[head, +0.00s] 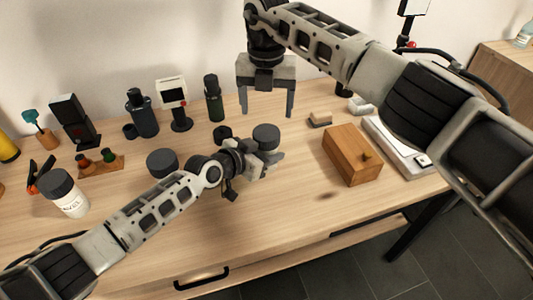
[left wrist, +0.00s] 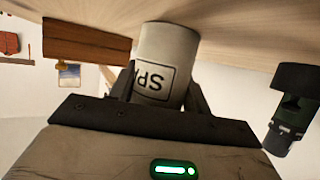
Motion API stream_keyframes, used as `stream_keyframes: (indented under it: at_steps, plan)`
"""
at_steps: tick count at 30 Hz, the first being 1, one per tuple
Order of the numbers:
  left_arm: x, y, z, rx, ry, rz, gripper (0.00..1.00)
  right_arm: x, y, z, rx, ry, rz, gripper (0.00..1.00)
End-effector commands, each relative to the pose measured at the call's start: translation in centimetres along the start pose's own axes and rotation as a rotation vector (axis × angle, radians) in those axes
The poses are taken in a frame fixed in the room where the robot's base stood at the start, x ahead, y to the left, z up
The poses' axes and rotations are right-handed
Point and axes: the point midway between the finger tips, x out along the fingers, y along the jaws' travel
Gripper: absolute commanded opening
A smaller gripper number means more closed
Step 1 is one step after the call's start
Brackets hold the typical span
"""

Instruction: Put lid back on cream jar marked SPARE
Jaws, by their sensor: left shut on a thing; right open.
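My left gripper (head: 268,160) is low over the middle of the table, shut on a pale jar. In the left wrist view this jar (left wrist: 168,50) stands between the fingers, its label showing letters that start SPA; the rest of the label is hidden. In the head view a dark round top (head: 266,134) shows at the left gripper; I cannot tell if it is a lid. A separate dark round lid-like disc (head: 162,163) lies on the table to the left. My right gripper (head: 268,108) is open and empty, fingers pointing down, behind the left gripper.
Another white jar with a dark lid (head: 68,193) stands at the left. A wooden box (head: 352,155) and a pale tray-like object (head: 398,150) are at the right. Bottles and a small screen (head: 173,95) line the back. The front middle of the table is clear.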

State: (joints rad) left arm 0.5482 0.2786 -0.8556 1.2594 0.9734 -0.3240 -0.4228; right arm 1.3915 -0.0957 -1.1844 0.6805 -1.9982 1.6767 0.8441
Motion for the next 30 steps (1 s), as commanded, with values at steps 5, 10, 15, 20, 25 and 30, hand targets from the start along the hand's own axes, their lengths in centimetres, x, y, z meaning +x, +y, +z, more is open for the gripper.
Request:
stream_keyframes:
  at_steps: [5, 10, 15, 20, 25, 30]
  plan:
    - [0.0, 0.0, 0.1, 0.0, -0.001, 0.0, 0.0, 0.0, 0.0, 0.0, -0.051, 0.0, 0.0, 0.75]
    - [0.0, 0.0, 0.1, 0.0, -0.001, 0.0, 0.0, 0.0, 0.0, 0.0, -0.049, 0.0, 0.0, 0.75]
    - [0.0, 0.0, 0.1, 0.0, -0.001, 0.0, 0.0, 0.7, 0.0, 0.0, -0.048, 0.002, 0.0, 0.75]
    - [0.0, 0.0, 0.1, 0.0, -0.001, 0.0, 0.0, 2.9, 0.0, -0.1, -0.048, 0.004, -0.001, 0.75]
    - [0.0, 0.0, 0.1, 0.0, -0.001, 0.0, 0.0, 5.5, 0.0, -0.1, -0.047, 0.003, 0.0, 0.75]
    - [0.0, 0.0, 0.1, 0.0, -0.001, 0.0, 0.0, 7.4, 0.1, -0.1, -0.047, 0.002, 0.0, 0.75]
